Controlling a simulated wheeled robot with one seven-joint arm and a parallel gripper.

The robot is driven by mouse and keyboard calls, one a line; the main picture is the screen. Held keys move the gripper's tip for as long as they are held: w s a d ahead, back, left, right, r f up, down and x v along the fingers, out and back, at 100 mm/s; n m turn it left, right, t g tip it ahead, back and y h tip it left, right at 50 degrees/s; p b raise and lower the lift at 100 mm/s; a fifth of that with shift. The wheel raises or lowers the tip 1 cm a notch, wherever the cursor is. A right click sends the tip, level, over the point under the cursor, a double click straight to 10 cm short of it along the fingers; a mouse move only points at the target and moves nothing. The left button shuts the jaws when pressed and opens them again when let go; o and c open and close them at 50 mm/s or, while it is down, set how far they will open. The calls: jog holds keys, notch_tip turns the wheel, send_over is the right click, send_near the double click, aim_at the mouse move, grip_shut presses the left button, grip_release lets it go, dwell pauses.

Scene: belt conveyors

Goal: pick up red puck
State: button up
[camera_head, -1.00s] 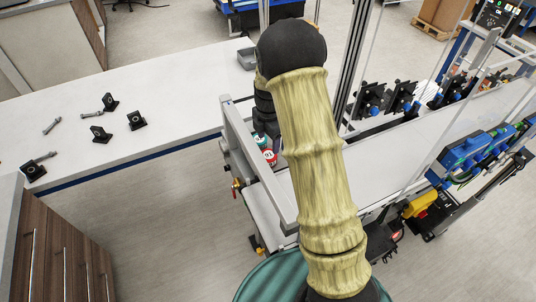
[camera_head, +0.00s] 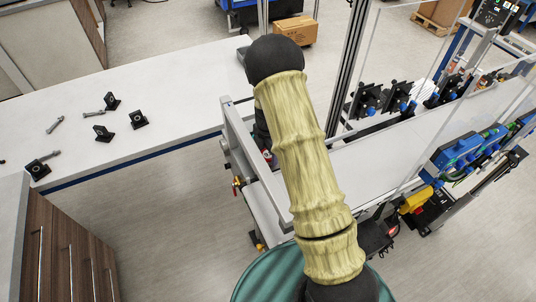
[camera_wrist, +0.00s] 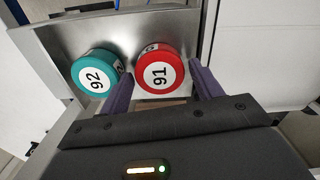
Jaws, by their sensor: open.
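The red puck (camera_wrist: 159,70), with a white label reading 91, lies on a metal surface in the wrist view. My gripper (camera_wrist: 157,86) is open, with one purple finger at each side of the red puck's near part. The left finger lies between the two pucks. I cannot tell whether the fingers touch the red puck. In the head view my arm hides most of the gripper, and only a bit of red (camera_head: 267,155) shows beside it.
The pucks sit at the conveyor's end, beside a metal side rail (camera_head: 258,165). A white table (camera_head: 180,100) at left holds several black brackets and bolts. Black fixtures (camera_head: 367,99) and blue devices (camera_head: 460,150) stand along the conveyor at right.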

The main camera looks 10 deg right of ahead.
aim_at(268, 154)
jog(key=shift+c, duration=0.3)
jog(key=c, duration=0.7)
jog(key=shift+r, duration=0.1)
jog(key=shift+c, duration=0.2)
notch_tip(268, 154, up, 10)
jog(key=b, duration=0.4)
